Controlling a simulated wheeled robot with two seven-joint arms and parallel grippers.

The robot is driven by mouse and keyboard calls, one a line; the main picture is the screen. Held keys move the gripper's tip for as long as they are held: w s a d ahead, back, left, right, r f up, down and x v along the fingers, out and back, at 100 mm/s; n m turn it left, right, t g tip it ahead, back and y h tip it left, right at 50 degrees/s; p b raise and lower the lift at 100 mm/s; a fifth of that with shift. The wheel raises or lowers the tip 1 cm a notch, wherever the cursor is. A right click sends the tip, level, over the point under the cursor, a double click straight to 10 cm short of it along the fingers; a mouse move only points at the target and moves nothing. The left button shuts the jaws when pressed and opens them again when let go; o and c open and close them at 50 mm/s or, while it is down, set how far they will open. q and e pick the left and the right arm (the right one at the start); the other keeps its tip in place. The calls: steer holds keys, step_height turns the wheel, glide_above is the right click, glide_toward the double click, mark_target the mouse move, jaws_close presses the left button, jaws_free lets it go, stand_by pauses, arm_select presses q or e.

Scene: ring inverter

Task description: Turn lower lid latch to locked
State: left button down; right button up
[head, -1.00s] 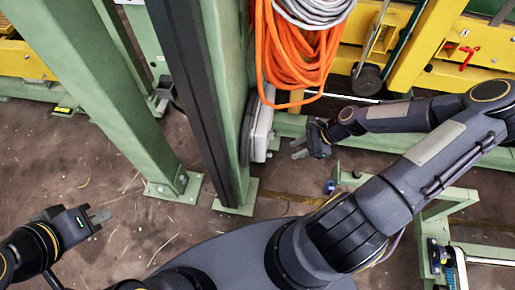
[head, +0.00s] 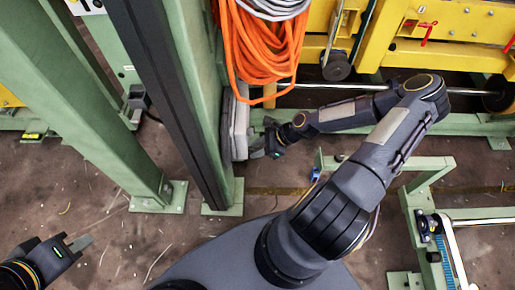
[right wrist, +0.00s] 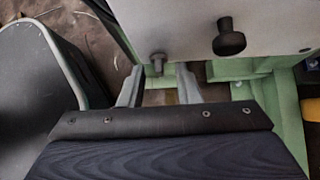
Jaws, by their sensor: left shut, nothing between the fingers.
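The grey box (head: 238,125) is mounted on the green post, seen nearly edge-on in the head view. In the right wrist view its pale lid (right wrist: 190,22) carries a small grey latch knob (right wrist: 158,62) and a larger black knob (right wrist: 230,38). Which way the latch is turned cannot be told. My right gripper (head: 258,149) is beside the lower part of the box. In the right wrist view its fingers (right wrist: 163,82) are apart, with the grey knob just beyond and between the tips, apparently not gripped. My left gripper (head: 79,243) is shut and empty, far left of the box.
Orange hose coils (head: 262,55) hang above the box. A second green post (head: 105,110) stands to the left. A low green frame (head: 430,180) is right of my right arm. Bare floor (head: 100,215) lies between my left gripper and the posts.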

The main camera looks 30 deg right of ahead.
jaws_close()
